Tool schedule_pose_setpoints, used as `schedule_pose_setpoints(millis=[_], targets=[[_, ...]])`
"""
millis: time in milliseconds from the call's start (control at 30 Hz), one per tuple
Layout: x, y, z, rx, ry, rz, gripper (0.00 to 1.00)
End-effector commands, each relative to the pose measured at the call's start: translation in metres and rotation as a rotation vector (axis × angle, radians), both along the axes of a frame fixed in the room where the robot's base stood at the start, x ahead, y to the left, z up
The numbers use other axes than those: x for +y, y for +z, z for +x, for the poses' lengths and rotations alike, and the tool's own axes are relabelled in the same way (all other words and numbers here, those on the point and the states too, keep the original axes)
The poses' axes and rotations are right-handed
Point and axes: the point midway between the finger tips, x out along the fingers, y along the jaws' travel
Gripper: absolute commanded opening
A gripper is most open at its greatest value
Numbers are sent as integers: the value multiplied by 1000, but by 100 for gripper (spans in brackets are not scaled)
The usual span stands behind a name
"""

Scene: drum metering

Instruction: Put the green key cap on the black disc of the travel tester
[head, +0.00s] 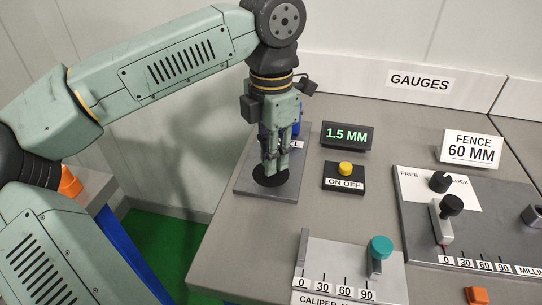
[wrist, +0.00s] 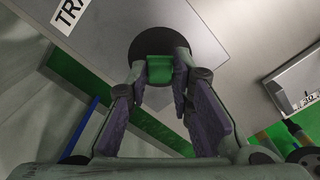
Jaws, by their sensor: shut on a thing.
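The green key cap (wrist: 160,71) sits between the fingertips of my gripper (wrist: 160,60) in the wrist view, and the gripper is shut on it. The black disc (head: 270,177) lies on the grey plate of the travel tester (head: 247,184). In the wrist view the disc (wrist: 143,42) shows around and beyond the cap. In the head view my gripper (head: 276,166) points down at the disc, and its fingers hide part of it. I cannot make out the cap there, and I cannot tell whether it touches the disc.
A 1.5 MM display (head: 347,135) and an ON OFF box with a yellow button (head: 345,168) stand to the right of the tester. A caliper with a teal knob (head: 381,247) is at the front. A fence gauge (head: 470,215) is at the right.

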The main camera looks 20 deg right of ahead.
Motion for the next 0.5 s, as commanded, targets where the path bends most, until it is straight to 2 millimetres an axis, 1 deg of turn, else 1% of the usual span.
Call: schedule_pose_setpoints(millis=[33,133,333,467,500], targets=[[0,-6,-1,3,-1,-1,11],[0,-16,-1,1,-1,0,11],[0,-16,0,0,0,0,11],[0,-21,-1,0,0,0,11],[0,-20,0,0,0,-1,22]])
